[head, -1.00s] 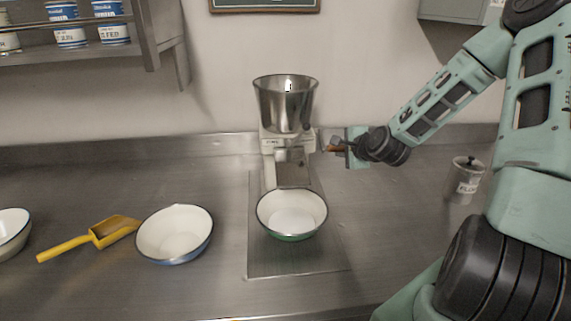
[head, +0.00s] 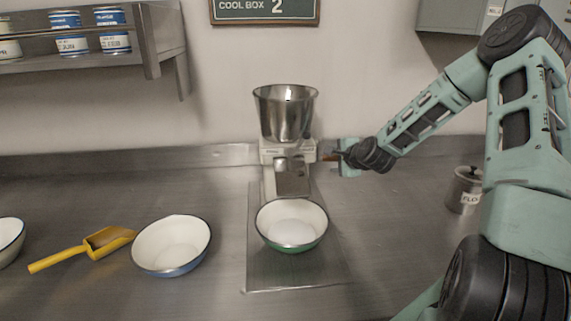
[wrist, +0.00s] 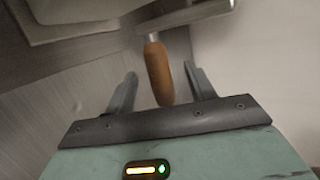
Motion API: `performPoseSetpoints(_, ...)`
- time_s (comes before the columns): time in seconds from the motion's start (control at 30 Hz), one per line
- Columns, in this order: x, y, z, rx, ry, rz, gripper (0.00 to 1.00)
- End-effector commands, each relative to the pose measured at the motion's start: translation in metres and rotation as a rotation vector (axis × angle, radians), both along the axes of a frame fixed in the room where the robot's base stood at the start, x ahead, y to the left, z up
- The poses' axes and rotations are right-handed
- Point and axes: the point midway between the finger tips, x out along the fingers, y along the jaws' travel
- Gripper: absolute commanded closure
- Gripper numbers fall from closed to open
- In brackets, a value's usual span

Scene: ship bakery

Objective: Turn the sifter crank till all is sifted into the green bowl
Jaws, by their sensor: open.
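The sifter (head: 286,115) stands upright against the back wall, with a steel hopper on a pale body. The green bowl (head: 291,244), white inside, sits below its spout; a paler patch shows at its bottom, but I cannot tell if it is flour. The crank's wooden handle (head: 329,157) is on the sifter's right side, partly hidden. My gripper (head: 341,157) is at the crank from the right. In the wrist view my gripper (wrist: 161,76) is open, with the brown handle (wrist: 157,70) between its fingers and a gap on both sides. The hopper's contents are not visible.
A blue-rimmed bowl (head: 172,268) and a yellow scoop (head: 85,250) lie to the left, with another white bowl (head: 9,240) at the edge. A lidded canister (head: 464,190) stands right. A shelf with tins (head: 70,45) is upper left.

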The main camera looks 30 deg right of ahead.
Motion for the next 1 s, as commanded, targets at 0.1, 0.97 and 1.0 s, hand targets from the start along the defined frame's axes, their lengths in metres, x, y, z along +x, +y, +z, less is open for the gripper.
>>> performPoseSetpoints(0.1,-0.003,0.0,0.003,0.0,0.0,0.0,0.45)
performPoseSetpoints(0.97,-0.068,0.014,0.039,0.0,-0.001,0.0,0.45)
performPoseSetpoints(1.0,-0.069,0.014,0.039,0.0,-0.001,0.0,0.45)
